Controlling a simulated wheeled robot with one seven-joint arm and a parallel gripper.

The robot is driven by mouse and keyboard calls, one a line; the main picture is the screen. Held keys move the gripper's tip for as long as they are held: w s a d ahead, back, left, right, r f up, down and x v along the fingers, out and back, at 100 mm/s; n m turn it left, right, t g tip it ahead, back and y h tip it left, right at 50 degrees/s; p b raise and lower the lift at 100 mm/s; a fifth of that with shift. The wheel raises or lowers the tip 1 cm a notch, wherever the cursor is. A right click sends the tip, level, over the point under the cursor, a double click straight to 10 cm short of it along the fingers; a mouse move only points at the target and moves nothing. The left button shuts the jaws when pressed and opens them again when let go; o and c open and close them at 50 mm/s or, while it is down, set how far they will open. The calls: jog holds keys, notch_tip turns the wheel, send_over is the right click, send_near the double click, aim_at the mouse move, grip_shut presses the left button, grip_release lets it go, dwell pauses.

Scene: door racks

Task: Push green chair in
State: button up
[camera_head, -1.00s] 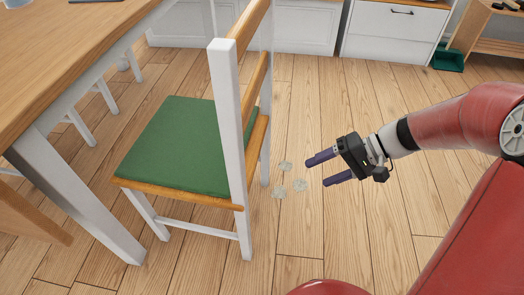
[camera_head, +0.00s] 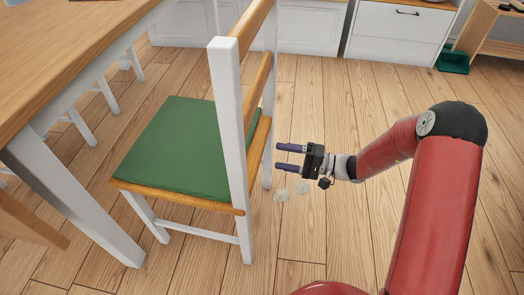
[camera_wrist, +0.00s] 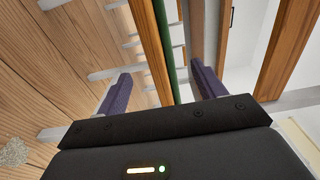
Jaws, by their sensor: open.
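The green chair has a green seat cushion (camera_head: 180,146) on a white and wood frame. It stands upright beside the table (camera_head: 65,70), its backrest (camera_head: 228,115) on the right, away from the table. My gripper (camera_head: 285,157) is open and empty, just right of the backrest and apart from it, with its purple fingers pointing left at the chair. In the wrist view, the wooden edge of the seat (camera_wrist: 150,42) and a green strip of cushion (camera_wrist: 167,40) show ahead between the two fingers (camera_wrist: 160,90).
Small pale translucent bits (camera_head: 292,190) lie on the wooden floor below my gripper. White cabinets (camera_head: 395,35) line the back wall. A green bin (camera_head: 453,62) stands at the back right. The floor between the chair and the cabinets is clear.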

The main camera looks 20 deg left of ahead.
aim_at(262, 154)
jog(key=a+b, duration=0.1)
jog(key=a, duration=0.1)
jog(key=a+b, duration=0.1)
jog(key=a, duration=0.1)
jog(key=s+a, duration=0.1)
jog(key=a, duration=0.1)
jog(key=shift+s+a+f+b, duration=0.1)
jog(key=shift+a+f+b, duration=0.05)
jog(key=shift+a+b, duration=0.25)
jog(key=shift+a, duration=0.65)
grip_shut()
